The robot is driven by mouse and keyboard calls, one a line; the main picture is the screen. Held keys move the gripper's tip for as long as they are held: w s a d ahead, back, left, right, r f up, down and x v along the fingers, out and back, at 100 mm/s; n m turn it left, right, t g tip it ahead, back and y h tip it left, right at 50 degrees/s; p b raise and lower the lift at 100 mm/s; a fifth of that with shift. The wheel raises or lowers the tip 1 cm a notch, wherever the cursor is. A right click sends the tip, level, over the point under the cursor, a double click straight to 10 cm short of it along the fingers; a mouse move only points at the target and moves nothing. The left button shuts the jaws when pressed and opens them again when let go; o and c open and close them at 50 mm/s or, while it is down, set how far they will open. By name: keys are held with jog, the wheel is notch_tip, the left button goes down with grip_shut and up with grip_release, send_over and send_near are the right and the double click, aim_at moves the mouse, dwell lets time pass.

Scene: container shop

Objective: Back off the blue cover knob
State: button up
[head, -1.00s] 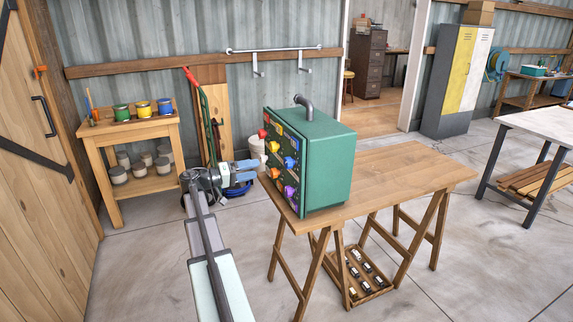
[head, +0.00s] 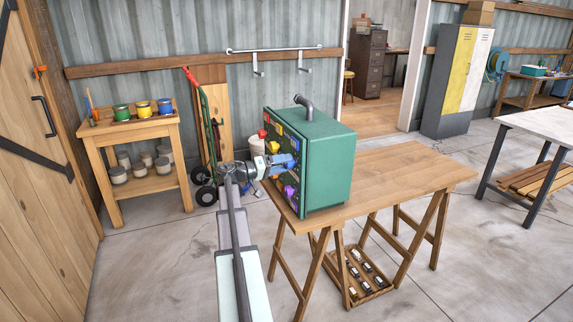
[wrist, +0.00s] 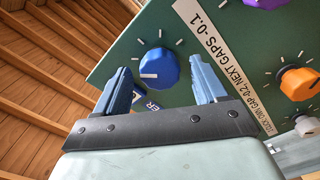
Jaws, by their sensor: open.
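The blue cover knob (wrist: 160,68) is round, with tick marks around it on the green panel (wrist: 118,62). It lies between the two blue fingers of my gripper (wrist: 161,64) in the wrist view, with a visible gap on each side. I cannot tell how far the fingertips reach around it in depth. A blue label with part of a word (wrist: 149,103) shows below the knob, partly hidden by the left finger. In the head view my gripper (head: 287,161) is at the knob face of the green cabinet (head: 328,165) and hides most of the blue knob.
An orange knob (wrist: 299,83) and a purple knob (wrist: 262,3) are near on the same panel; a red knob (head: 262,133) is at its upper edge. A white printed strip (wrist: 225,65) runs beside the blue knob. The cabinet stands on a wooden trestle table (head: 400,178), clear at right.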

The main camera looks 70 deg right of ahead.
jog(key=shift+x, duration=0.9)
jog(key=shift+c, duration=0.2)
jog(key=c, duration=1)
jog(key=n, duration=0.4)
jog(key=shift+n, duration=2.5)
